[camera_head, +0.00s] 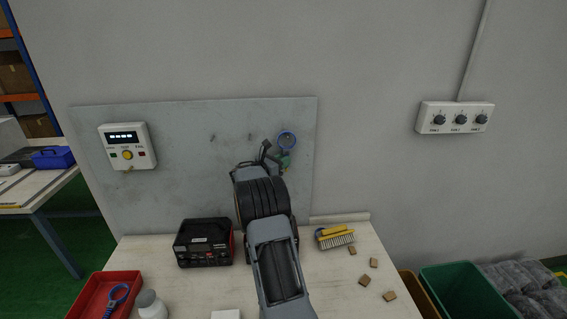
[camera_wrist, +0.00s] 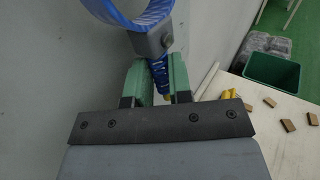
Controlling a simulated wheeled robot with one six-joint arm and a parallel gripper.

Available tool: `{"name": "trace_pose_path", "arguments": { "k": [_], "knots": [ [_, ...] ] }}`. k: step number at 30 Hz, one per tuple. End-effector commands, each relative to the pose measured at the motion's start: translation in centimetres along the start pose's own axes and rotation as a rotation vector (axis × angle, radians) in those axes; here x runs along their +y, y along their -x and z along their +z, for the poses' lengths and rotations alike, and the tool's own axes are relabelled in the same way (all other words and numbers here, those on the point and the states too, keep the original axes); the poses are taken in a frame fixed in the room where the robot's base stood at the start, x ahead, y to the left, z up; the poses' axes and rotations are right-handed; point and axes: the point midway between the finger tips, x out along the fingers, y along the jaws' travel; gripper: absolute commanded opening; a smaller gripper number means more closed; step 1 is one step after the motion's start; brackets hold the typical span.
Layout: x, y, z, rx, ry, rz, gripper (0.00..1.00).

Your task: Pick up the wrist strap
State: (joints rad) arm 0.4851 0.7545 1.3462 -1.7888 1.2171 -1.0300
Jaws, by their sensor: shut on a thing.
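The wrist strap (camera_head: 287,139) is a blue loop in front of the grey wall panel, near the panel's upper right. In the wrist view the strap (camera_wrist: 150,22) shows a blue band, a grey clasp and a short blue coiled part below it. My gripper (camera_head: 285,160) is shut on the strap just under the clasp. Its green fingers (camera_wrist: 161,78) stand on both sides of the coiled part. The top of the loop is cut off in the wrist view. I cannot tell whether the strap touches the panel.
The grey panel (camera_head: 180,190) carries a white control box (camera_head: 127,146). A green bin (camera_head: 462,290) stands at right.

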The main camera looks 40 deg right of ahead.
Motion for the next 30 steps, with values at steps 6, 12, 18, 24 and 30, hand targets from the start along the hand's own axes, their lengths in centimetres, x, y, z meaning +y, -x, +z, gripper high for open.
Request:
{"name": "trace_pose_path", "arguments": {
  "k": [6, 12, 18, 24, 30],
  "knots": [
    [-0.5, 0.3, 2.5, -0.001, -0.002, 0.0, 0.0],
    [-4.0, 2.9, 2.2, 0.0, -0.001, 0.001, 0.0],
    [-8.2, 6.0, 2.1, -0.001, -0.003, 0.001, 0.0],
    [-11.6, 8.4, 2.1, -0.001, -0.002, 0.002, 0.0],
    [-13.7, 9.9, 2.1, -0.001, -0.002, 0.001, 0.0]
  ]
}}
